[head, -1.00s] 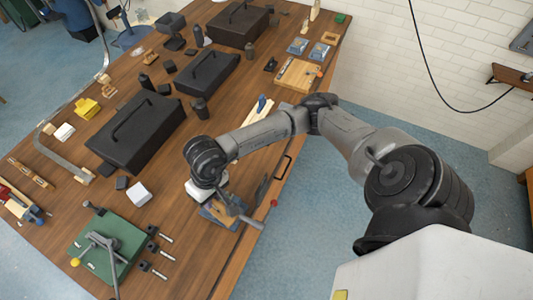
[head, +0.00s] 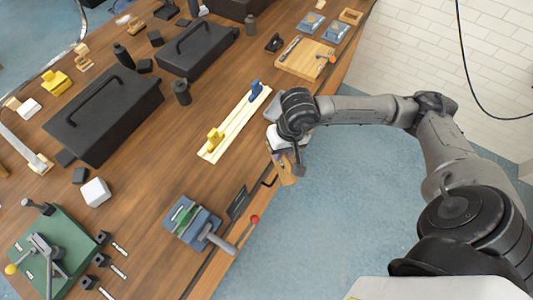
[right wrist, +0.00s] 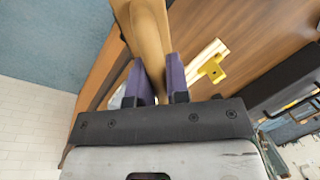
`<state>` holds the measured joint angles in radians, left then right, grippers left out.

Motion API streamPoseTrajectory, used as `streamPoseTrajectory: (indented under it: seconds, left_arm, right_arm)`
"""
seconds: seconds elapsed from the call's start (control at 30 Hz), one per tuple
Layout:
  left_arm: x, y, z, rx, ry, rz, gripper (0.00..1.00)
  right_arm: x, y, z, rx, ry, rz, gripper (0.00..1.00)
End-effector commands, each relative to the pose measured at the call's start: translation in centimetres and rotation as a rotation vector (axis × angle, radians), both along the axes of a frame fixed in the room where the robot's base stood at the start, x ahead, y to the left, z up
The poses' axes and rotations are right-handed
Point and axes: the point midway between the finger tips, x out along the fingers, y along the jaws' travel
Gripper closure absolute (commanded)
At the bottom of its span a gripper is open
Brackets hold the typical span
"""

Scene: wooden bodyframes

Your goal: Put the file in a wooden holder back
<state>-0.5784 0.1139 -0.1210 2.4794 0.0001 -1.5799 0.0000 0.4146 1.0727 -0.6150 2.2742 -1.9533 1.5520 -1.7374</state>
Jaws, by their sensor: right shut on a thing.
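My right gripper (head: 281,155) is past the right edge of the workbench, beside the long pale wooden board. Its purple fingers (right wrist: 157,84) are shut on a tan wooden piece (right wrist: 148,38), rounded and long, which also shows below the gripper in the head view (head: 288,174). I cannot tell whether this is the file's handle or a holder. A wooden tray (head: 292,68) with slim tools on it, one orange-ended, lies at the far right of the bench. No file shows clearly. My left gripper is not in view.
The pale board (head: 236,122) carries a blue and a yellow block. A blue-grey vise (head: 190,222) with a red-tipped lever sits at the near right edge. Black toolboxes (head: 105,115) and a green plate (head: 50,250) stand left. Bare wood lies between the vise and the pale board.

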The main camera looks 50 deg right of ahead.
Motion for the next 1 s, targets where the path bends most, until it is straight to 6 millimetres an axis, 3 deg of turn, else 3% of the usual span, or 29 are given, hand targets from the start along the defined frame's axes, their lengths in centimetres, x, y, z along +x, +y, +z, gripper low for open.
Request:
streamPoseTrajectory:
  seconds: [0.03,0.2,0.4,0.67,1.0]
  left_arm:
    - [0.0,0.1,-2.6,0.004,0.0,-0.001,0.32]
    - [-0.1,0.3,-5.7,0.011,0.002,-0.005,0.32]
    - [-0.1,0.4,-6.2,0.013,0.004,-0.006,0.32]
    - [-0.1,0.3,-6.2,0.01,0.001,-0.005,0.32]
    - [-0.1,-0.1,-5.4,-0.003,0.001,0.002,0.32]
  right_arm:
    - [-0.1,-1.2,-3.1,-0.009,0.006,-0.074,1.0]
    - [1.0,-4.8,-6.9,-0.032,0.001,-0.403,1.0]
    - [2.5,-6.6,-7.1,-0.032,-0.006,-0.696,1.0]
    - [3.7,-7.0,-7.2,-0.023,-0.006,-0.862,1.0]
    - [9.7,-5.0,-10.8,-0.019,-0.003,-0.882,1.0]
